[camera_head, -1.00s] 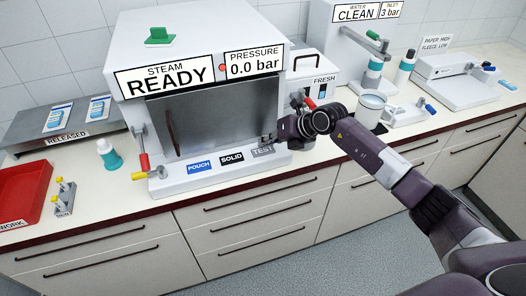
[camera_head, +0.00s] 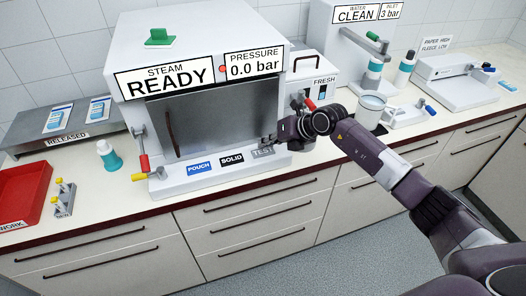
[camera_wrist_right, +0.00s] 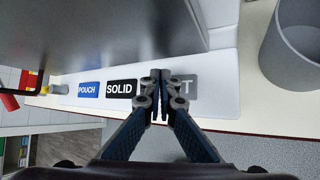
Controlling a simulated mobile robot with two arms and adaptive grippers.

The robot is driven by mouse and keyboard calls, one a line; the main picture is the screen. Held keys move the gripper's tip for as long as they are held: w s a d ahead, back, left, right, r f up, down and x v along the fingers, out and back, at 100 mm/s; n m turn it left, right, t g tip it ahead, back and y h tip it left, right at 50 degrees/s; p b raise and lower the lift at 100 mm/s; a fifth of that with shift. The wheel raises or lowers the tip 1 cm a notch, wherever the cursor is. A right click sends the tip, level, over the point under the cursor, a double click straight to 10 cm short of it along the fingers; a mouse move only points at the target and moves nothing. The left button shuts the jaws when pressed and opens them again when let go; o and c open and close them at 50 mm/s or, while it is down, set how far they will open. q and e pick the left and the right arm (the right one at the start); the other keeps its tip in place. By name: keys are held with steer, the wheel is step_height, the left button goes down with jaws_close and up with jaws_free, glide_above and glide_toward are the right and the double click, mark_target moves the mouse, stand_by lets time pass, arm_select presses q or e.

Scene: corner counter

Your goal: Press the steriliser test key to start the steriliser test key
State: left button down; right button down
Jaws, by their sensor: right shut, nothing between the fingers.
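The steriliser (camera_head: 200,40) is a white cabinet with an open grey chamber and signs reading STEAM READY and PRESSURE 0.0 bar. Its front ledge carries a blue POUCH key (camera_head: 199,168), a black SOLID key (camera_head: 232,159) and a grey TEST key (camera_head: 262,152). My right gripper (camera_head: 270,140) is shut and empty, its fingertips at the TEST key. In the right wrist view the shut fingertips (camera_wrist_right: 160,74) cover the left part of the TEST key (camera_wrist_right: 188,87); I cannot tell whether they touch it. My left gripper is not in view.
A levered valve (camera_head: 141,160) sits at the chamber's left. A grey pot (camera_head: 370,108) and a FRESH box (camera_head: 318,70) stand close to my right arm.

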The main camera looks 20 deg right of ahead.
mark_target(265, 152)
steer(key=shift+f, duration=0.15)
steer(key=shift+f, duration=0.3)
steer(key=shift+f+b, duration=0.45)
steer(key=shift+b, duration=0.1)
stand_by(0.5)
stand_by(0.3)
steer(key=shift+r+p, duration=0.7)
steer(key=shift+r, duration=0.2)
steer(key=shift+r+p, duration=1.95)
steer(key=shift+r, duration=0.6)
steer(key=shift+f, duration=0.1)
